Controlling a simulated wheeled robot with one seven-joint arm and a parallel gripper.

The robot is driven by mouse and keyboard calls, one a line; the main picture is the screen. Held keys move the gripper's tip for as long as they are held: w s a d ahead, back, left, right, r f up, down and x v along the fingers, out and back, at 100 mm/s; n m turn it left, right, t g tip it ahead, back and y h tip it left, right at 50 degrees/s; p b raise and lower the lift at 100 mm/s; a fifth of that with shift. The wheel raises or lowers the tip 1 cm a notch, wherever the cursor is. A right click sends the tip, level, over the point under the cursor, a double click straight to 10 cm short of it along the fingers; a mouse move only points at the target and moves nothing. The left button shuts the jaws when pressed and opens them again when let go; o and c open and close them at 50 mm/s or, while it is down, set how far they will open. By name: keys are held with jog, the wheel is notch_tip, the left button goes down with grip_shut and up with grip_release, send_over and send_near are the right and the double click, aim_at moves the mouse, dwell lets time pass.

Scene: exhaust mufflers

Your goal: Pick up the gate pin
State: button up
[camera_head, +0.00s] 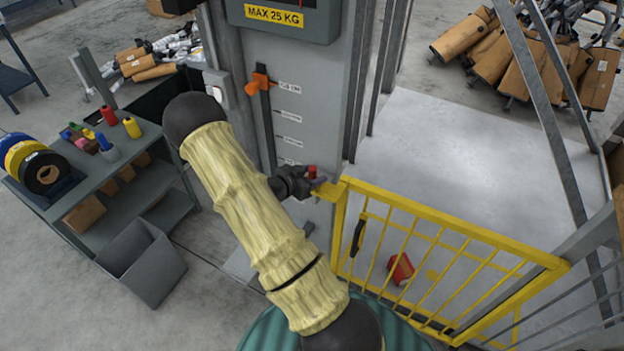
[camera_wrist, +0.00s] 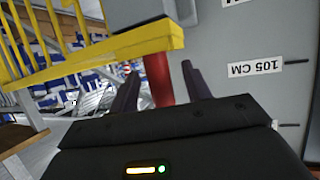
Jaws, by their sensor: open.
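The gate pin is red; its top (camera_head: 312,172) shows in the head view at the left end of the yellow gate (camera_head: 440,230), by the grey post. In the wrist view the red pin (camera_wrist: 158,80) stands between the two dark fingers, just by the yellow gate bar (camera_wrist: 100,58). My gripper (camera_head: 300,182) is at the pin in the head view. In the wrist view its fingers (camera_wrist: 158,90) are apart, one on each side of the pin, with a visible gap at the right finger. Part of the pin is hidden behind the gripper body.
The grey post (camera_head: 300,85) with height labels and an orange slider (camera_head: 260,82) stands close behind the gripper. A red object (camera_head: 400,269) lies beyond the gate bars. A grey shelf cart (camera_head: 130,180) and bin (camera_head: 145,265) stand at left.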

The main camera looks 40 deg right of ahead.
jog(key=shift+x, duration=1.1)
grip_shut()
jog(key=shift+w+r, duration=0.15)
jog(key=shift+r, duration=0.25)
notch_tip(320, 180, up, 9)
jog(key=b, duration=0.2)
jog(key=shift+r, duration=0.1)
